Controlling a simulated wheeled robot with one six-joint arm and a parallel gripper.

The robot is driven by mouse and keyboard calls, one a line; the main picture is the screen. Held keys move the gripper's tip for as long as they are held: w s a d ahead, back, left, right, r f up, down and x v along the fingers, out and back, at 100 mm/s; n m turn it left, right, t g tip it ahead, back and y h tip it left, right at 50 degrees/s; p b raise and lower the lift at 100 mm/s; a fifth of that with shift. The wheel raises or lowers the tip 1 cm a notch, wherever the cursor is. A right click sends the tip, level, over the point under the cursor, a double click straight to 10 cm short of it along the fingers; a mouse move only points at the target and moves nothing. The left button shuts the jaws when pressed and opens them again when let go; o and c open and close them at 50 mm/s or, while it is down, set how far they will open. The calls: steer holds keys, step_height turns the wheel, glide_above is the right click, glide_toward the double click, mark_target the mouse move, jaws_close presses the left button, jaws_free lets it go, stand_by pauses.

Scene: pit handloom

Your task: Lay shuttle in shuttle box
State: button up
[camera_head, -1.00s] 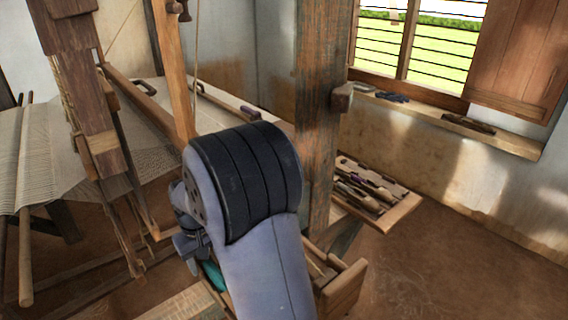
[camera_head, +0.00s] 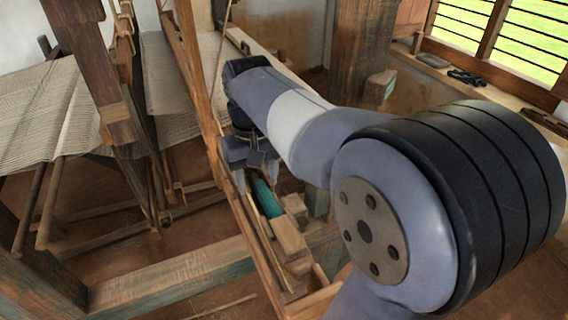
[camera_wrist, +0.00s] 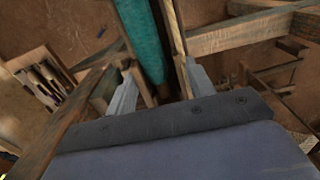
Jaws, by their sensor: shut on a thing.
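The teal shuttle (camera_head: 268,198) shows below my gripper (camera_head: 257,182) in the head view. In the wrist view it runs as a long teal body (camera_wrist: 147,42) up from between the two fingers of my gripper (camera_wrist: 160,90), which is shut on it. The narrow wooden trough of the shuttle box (camera_head: 258,238) lies along and under the shuttle; a thin wooden wall (camera_wrist: 174,35) runs beside it in the wrist view. I cannot tell whether the shuttle touches the box floor. My arm hides part of the box area.
A thick wooden post (camera_head: 358,45) stands behind my arm. Loom uprights (camera_head: 88,75) and woven cloth (camera_head: 50,110) are at left. A low beam (camera_head: 180,280) crosses the front. A tray of tools (camera_wrist: 42,78) shows at left in the wrist view. A window ledge (camera_head: 480,82) lies beyond.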

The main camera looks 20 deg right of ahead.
steer(key=shift+s+d+r, duration=0.15)
steer(key=shift+d+r, duration=0.1)
steer(key=shift+d, duration=0.1)
step_height(320, 180, down, 5)
steer(key=b, duration=0.5)
steer(key=shift+f+b, duration=0.9)
steer(key=shift+f, duration=0.9)
steer(key=o, duration=1.2)
steer(key=shift+o, duration=0.2)
step_height(320, 180, up, 8)
steer(key=p, duration=0.7)
steer(key=shift+r+p, duration=0.1)
steer(key=shift+p, duration=0.25)
steer(key=shift+f, duration=0.2)
